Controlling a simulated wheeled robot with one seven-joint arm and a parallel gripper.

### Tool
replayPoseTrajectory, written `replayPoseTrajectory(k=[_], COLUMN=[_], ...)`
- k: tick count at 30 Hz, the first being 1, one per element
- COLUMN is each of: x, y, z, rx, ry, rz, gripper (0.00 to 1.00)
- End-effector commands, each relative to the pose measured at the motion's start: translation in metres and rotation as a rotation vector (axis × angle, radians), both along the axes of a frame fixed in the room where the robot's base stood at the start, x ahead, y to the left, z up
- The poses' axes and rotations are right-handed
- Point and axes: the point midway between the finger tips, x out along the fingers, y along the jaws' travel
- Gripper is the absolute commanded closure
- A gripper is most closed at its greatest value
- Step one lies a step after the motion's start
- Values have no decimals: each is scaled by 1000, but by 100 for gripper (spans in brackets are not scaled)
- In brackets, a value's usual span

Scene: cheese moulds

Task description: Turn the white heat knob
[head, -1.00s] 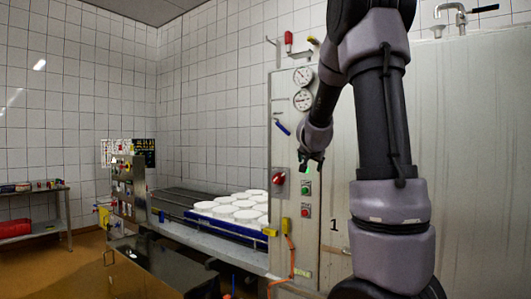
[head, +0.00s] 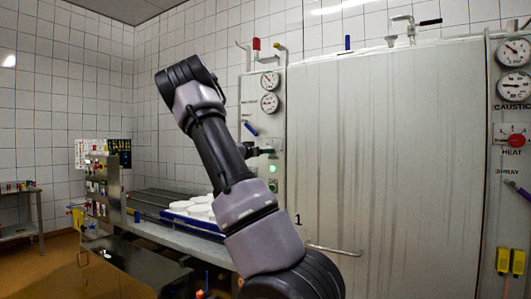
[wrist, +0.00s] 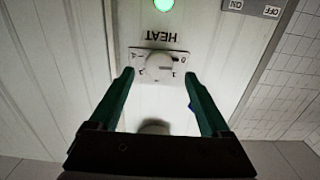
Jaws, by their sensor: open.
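A white heat knob (wrist: 160,66) sits on a small white dial plate with scale marks. The word HEAT shows upside down beside it in the wrist view. My gripper (wrist: 157,76) is open, its two green fingers spread to the left and right of the knob in the picture. I cannot tell how much gap remains between fingertips and panel. In the head view my gripper (head: 268,152) is at the narrow panel left of the large steel door, and the arm hides the white knob there.
A lit green light (wrist: 163,4) is above the knob in the wrist view, with an ON/OFF label (wrist: 252,7) beside it. In the head view, a red knob labelled HEAT (head: 515,140) is on the far right panel. White moulds (head: 195,208) stand on a conveyor left.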

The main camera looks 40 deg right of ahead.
Motion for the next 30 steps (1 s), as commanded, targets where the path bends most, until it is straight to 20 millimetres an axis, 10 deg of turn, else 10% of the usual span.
replayPoseTrajectory(k=[18, 25, 30], x=[16, 16, 16], y=[-37, -37, -37], z=[0, 0, 0], rx=[1, 1, 3], ry=[0, 0, -5], rz=[2, 1, 1], gripper=[19, 99, 100])
